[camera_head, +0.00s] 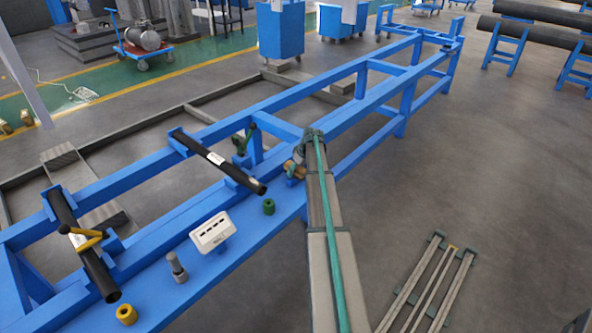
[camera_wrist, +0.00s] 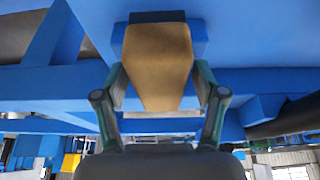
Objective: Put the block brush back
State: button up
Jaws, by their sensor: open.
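The block brush, by its look a tan wooden block with a dark strip along one end (camera_wrist: 157,62), fills the upper middle of the wrist view. My gripper (camera_wrist: 160,82) is open, with one finger on either side of the block's lower part. Whether the fingers touch it cannot be told. In the head view a small brown piece, likely the same brush (camera_head: 290,167), shows at the blue bench beside my gripper (camera_head: 299,172), partly hidden by my arm's end.
The blue bench (camera_head: 200,262) carries a white slotted box (camera_head: 212,232), a green ring (camera_head: 268,207), a yellow ring (camera_head: 126,314) and a grey knobbed piece (camera_head: 177,268). Two black tubes (camera_head: 218,160) lie across the rails. Open floor lies right of the bench.

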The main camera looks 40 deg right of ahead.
jog(key=shift+r, duration=0.1)
jog(key=v, duration=1.2)
jog(key=shift+b, duration=0.3)
jog(key=shift+r, duration=0.1)
